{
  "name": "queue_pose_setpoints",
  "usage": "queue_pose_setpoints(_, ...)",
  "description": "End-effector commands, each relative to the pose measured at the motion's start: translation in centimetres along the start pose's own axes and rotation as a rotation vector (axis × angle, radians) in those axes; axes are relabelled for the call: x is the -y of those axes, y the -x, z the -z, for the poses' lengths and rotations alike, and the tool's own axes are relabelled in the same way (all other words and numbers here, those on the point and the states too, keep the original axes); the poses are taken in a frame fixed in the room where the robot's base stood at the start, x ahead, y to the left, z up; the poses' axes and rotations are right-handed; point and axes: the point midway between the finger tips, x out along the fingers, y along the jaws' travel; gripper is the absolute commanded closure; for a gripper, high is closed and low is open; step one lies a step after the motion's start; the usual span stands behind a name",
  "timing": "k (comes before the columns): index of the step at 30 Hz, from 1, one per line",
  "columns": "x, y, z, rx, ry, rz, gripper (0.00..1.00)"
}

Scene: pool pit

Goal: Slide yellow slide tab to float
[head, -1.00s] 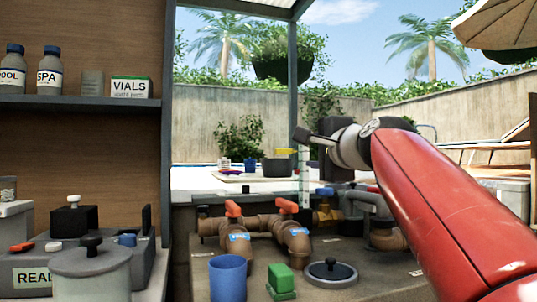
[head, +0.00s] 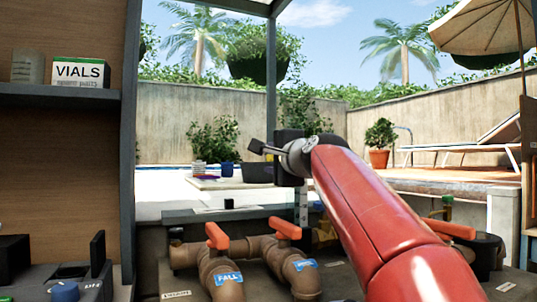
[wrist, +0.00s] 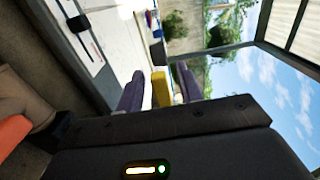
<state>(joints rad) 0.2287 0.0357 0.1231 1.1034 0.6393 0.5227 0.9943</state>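My gripper (wrist: 160,92) shows in the wrist view as two purple fingers standing apart, with gaps beside a yellow piece (wrist: 161,89) between them. I cannot tell whether this piece is the slide tab or lies beyond the fingers. The plate (wrist: 95,55) and dark tab (wrist: 78,23) also show in the wrist view. No float marking is legible.
Pipes with orange valve handles (head: 217,236) (head: 285,228) stand below the arm; a blue label (head: 227,279) reads FALL. A shelf cabinet (head: 60,150) rises at the left. A dark bin (head: 257,172) stands beyond the plate. The air above the pipes left of my arm is clear.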

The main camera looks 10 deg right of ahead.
Motion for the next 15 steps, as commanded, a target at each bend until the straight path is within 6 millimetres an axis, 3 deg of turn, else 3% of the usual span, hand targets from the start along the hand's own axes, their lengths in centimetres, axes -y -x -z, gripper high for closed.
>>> queue_pose_setpoints(6,0.1,-1.8,0.0,0.0,-0.001,0.001,0.64)
queue_pose_setpoints(14,0.0,-1.9,0.0,-0.001,0.0,0.001,0.64)
queue_pose_setpoints(15,0.0,-1.9,0.0,-0.001,0.0,0.0,0.69)
